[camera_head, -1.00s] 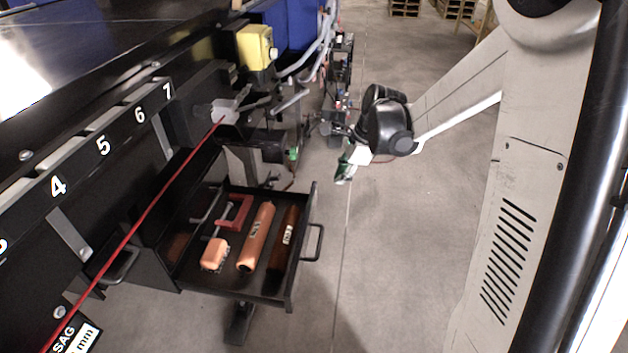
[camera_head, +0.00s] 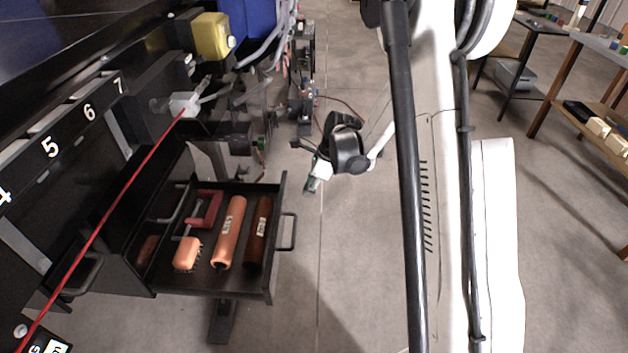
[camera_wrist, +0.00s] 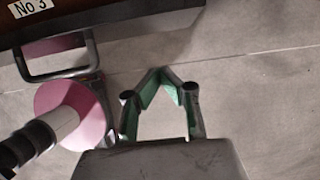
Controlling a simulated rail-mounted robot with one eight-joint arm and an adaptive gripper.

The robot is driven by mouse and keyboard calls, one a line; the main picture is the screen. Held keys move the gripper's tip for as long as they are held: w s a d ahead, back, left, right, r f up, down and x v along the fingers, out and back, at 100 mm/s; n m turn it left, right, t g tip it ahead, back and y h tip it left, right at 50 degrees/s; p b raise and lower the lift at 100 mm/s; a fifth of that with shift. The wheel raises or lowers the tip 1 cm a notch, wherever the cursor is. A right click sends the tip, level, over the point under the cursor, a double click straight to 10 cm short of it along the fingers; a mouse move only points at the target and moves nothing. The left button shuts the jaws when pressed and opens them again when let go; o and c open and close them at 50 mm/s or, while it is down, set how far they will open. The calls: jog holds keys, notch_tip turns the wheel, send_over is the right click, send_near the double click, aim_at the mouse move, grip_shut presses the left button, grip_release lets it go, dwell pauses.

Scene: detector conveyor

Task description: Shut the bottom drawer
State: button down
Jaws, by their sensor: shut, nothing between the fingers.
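The open drawer (camera_head: 190,284) is pulled out to the right from the black cabinet in the head view. It holds a red clamp (camera_head: 208,208), a brush (camera_head: 187,253), an orange cylinder (camera_head: 229,232) and a brown cylinder (camera_head: 259,230). Its black handle (camera_head: 291,233) is on the right front face; the handle also shows at upper left in the wrist view (camera_wrist: 57,75). My gripper (camera_head: 311,187) is beyond and slightly right of the handle, apart from it. In the wrist view my gripper (camera_wrist: 160,75) has its green-lined fingertips together, with nothing between them.
Another handle (camera_head: 78,280) is on the cabinet at left. A red cable (camera_head: 110,215) crosses the numbered panel. A pink disc with a grey cylinder (camera_wrist: 75,112) lies close left of my fingers. The floor (camera_head: 345,260) right of the drawer is clear.

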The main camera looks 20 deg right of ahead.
jog(key=shift+w+a+f, duration=0.2)
jog(key=shift+w+a, duration=0.15)
jog(key=shift+a, duration=0.35)
jog(key=shift+w+a+f, duration=0.25)
jog(key=shift+w+a, duration=0.05)
jog(key=shift+a, duration=0.35)
jog(key=shift+w+a+f, duration=0.2)
jog(key=shift+w+a, duration=0.15)
jog(key=shift+a, duration=0.35)
